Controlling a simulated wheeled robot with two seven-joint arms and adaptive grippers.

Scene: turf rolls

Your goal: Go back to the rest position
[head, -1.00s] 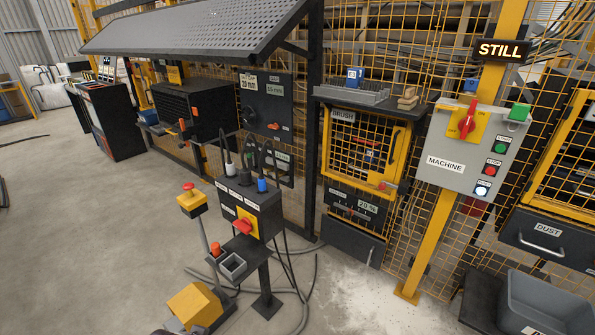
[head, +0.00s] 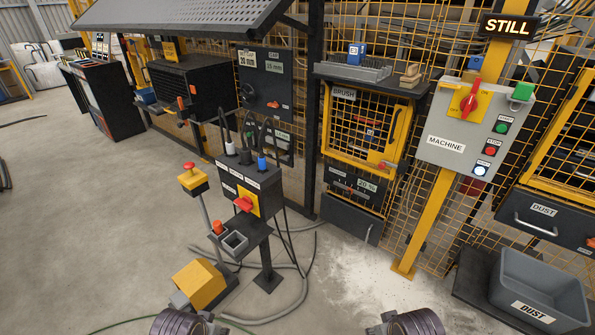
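Neither gripper shows in the head view. Two dark ringed parts of my own arms show at the bottom edge, one left of the middle and one right. What lies beyond them is cut off by the frame. The grey machine control box (head: 469,140) stands on a yellow post to the right, with its red switch upright and its reset button lit white. The sign (head: 507,27) above it reads STILL. The brush door (head: 363,130), a yellow mesh door, looks closed.
A pedestal with a socket box (head: 240,188) and red switch stands left of the middle, its cables on the floor. A yellow block (head: 199,284) is at its foot. A grey dust bin (head: 540,288) is at the lower right. Open concrete floor (head: 80,220) is at left.

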